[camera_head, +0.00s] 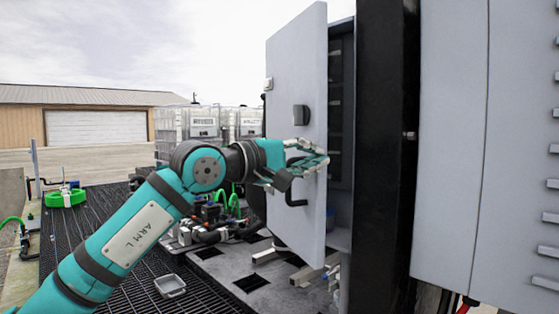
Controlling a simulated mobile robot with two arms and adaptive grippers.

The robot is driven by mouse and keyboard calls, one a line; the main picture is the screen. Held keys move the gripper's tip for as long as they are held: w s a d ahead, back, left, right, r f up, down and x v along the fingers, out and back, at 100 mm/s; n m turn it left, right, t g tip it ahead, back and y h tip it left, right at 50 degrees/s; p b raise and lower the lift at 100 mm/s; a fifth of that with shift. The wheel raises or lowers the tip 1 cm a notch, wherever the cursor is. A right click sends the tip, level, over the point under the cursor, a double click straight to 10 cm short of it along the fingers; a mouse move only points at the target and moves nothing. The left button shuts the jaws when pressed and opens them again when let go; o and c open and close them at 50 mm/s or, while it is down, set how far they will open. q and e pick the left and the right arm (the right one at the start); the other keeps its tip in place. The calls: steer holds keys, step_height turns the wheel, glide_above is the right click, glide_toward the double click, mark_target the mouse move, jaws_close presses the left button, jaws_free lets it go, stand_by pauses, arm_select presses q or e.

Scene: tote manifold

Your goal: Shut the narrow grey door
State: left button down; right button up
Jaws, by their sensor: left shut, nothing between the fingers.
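The narrow grey door (297,77) stands open at the centre of the head view, swung out from its cabinet. A dark latch (301,115) and a dark handle (296,196) show on its face. Between its edge and the black post, the dark cabinet interior (341,110) with shelves is visible. My left gripper (322,162) is in front of the lower half of the door, with its fingers shut and empty. The fingers overlap the door face in the picture; I cannot tell whether they touch it. My right gripper is not in view.
A black post (383,150) and a wide grey cabinet (450,120) stand right of the door. White tote tanks (205,124) stand behind my left arm. Pipes with green hoses (228,203) lie below it.

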arm_select(q)
steer(key=d, duration=0.1)
steer(key=w+d+n+t+y, duration=0.1)
steer(key=d, duration=0.1)
steer(key=w+d+t+b, duration=0.1)
steer(key=d, duration=0.1)
steer(key=shift+w+d+n, duration=0.1)
steer(key=shift+n, duration=0.2)
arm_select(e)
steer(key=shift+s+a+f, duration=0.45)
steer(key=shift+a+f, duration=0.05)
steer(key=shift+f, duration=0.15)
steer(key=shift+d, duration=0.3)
